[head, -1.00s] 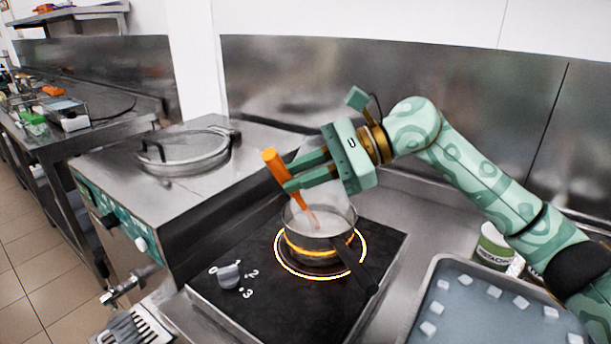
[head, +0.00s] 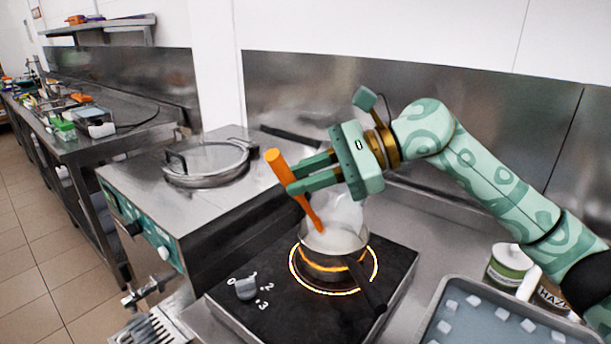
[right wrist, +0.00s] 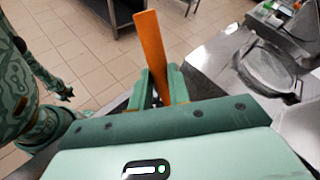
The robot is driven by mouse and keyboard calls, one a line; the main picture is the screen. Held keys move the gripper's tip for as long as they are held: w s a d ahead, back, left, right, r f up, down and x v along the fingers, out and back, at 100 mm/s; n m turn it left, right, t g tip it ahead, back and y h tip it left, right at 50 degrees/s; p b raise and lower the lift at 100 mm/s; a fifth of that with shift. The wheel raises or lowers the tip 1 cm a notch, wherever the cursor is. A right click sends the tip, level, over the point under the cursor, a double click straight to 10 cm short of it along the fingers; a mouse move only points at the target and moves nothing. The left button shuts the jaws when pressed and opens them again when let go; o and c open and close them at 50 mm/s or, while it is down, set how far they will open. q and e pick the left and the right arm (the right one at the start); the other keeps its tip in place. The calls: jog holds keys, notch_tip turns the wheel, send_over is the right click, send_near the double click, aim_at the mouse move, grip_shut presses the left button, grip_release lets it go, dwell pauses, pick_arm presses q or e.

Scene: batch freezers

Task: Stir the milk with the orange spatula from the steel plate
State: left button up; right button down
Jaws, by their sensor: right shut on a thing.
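My right gripper (head: 291,180) is shut on the orange spatula (head: 306,204) above the steel pot (head: 318,259). The spatula leans, its handle end up and left, its lower end at the back-left inside of the pot's rim. Whitish milk (head: 338,241) shows in the pot, with pale steam above it. I cannot tell how deep the spatula's tip sits in the milk. The right wrist view shows the spatula (right wrist: 150,48) upright between the fingers. There, part of my left arm shows at the left edge; its jaws are too small to read. The steel plate cannot be made out.
The pot stands on a glowing ring of the black hob (head: 270,318), its dark handle pointing front right. A batch freezer (head: 150,215) with a round lid (head: 207,160) stands left. A tray of white cubes (head: 480,322) and tubs (head: 507,268) are at the right.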

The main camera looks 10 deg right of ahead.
jog(key=shift+r, duration=0.1)
dwell(0.5)
notch_tip(320, 180, up, 5)
jog(key=shift+f+p, duration=0.1)
jog(key=shift+p, duration=1)
